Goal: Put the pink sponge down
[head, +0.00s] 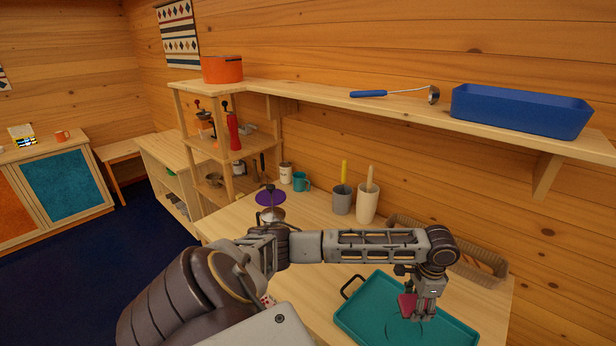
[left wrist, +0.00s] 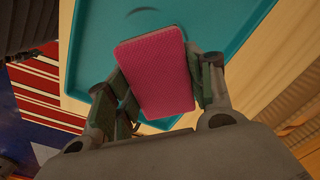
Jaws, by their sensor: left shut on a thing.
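The pink sponge (left wrist: 156,75) is held between the fingers of my left gripper (left wrist: 165,90). In the head view the sponge (head: 407,304) shows as a small pink patch beside the left gripper (head: 418,308), partly hidden by it. The gripper is shut on the sponge and points down over the teal tray (head: 375,318) on the wooden counter. The tray also shows behind the sponge in the left wrist view (left wrist: 90,55). I cannot tell whether the sponge touches the tray. My right gripper is not in view.
A wicker basket (head: 470,266) stands behind the tray. A cream cup (head: 367,206) and a grey cup (head: 342,202) with upright items stand near the wall. A wall shelf overhead carries a blue bin (head: 520,112) and a ladle (head: 395,95). The counter left of the cups holds a teal mug (head: 301,182).

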